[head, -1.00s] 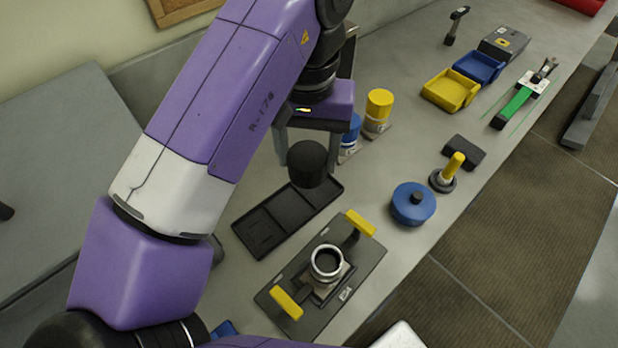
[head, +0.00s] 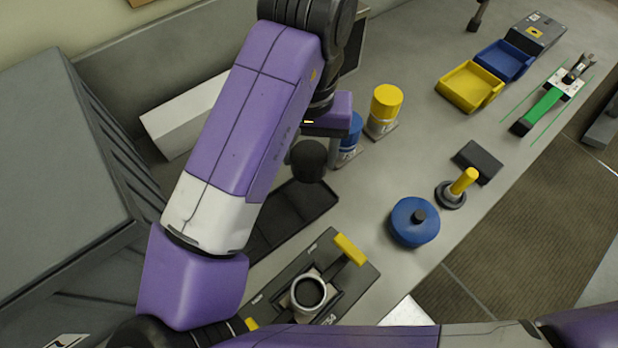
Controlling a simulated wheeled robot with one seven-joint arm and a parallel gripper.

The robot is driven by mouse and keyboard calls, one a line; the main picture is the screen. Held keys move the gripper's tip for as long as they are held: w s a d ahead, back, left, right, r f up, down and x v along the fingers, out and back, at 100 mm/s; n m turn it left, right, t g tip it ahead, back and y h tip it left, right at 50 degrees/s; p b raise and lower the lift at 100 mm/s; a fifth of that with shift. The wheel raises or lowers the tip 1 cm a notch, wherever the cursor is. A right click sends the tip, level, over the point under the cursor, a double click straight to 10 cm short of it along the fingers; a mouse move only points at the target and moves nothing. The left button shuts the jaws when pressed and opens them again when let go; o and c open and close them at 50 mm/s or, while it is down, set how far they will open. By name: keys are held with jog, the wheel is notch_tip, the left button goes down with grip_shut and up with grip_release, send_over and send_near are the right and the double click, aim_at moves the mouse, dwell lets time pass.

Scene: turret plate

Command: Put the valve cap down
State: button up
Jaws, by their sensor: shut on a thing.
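The valve cap, seemingly the black round piece (head: 307,160), is at the far end of the black tray (head: 322,207). My gripper (head: 318,152) is shut on it from above, with its fingers partly hidden by my purple arm. The cap looks upright. I cannot tell whether it touches the tray or hangs just above it. My arm hides the tray's left side.
A dark plate (head: 362,284) with a metal ring (head: 308,292) and yellow handles lies nearer. A yellow-topped canister (head: 385,108) and a blue one (head: 350,135) stand close behind the cap. A blue disc (head: 414,222) and a yellow-handled tool (head: 462,182) are to the right.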

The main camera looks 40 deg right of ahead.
jog(key=f, duration=0.9)
jog(key=shift+s+a+f, duration=0.2)
jog(key=shift+f, duration=0.15)
jog(key=shift+f, duration=0.2)
jog(key=o, duration=1.3)
jog(key=shift+c, duration=0.2)
notch_tip(320, 180, up, 12)
jog(key=shift+r, duration=0.25)
